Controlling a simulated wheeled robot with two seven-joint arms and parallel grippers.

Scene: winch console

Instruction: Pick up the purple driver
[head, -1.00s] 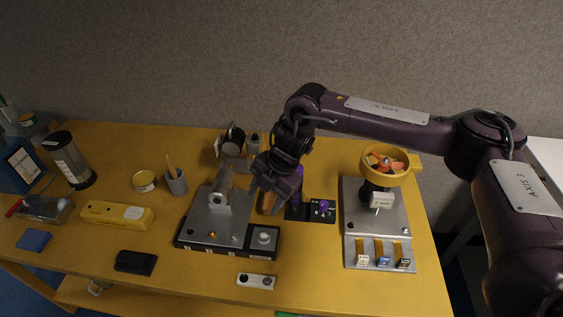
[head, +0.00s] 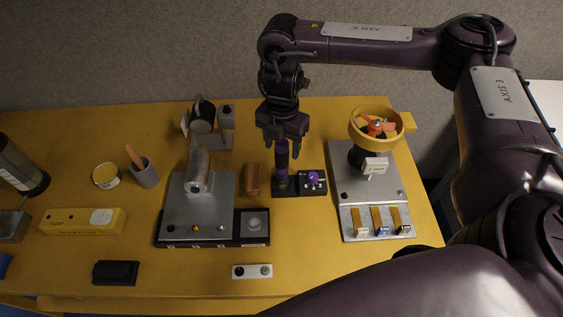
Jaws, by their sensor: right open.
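The purple driver (head: 282,163) stands upright at the left end of a small black base (head: 292,191). My right gripper (head: 283,144) points down directly over the driver, with its open fingers either side of the driver's upper end. The gripper hides the driver's top, and I cannot tell whether a finger touches it. My left gripper is not in view.
A purple knob (head: 313,177) sits at the right of the base. A brown block (head: 252,179) lies close on the left, beside a grey winch console (head: 196,211).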

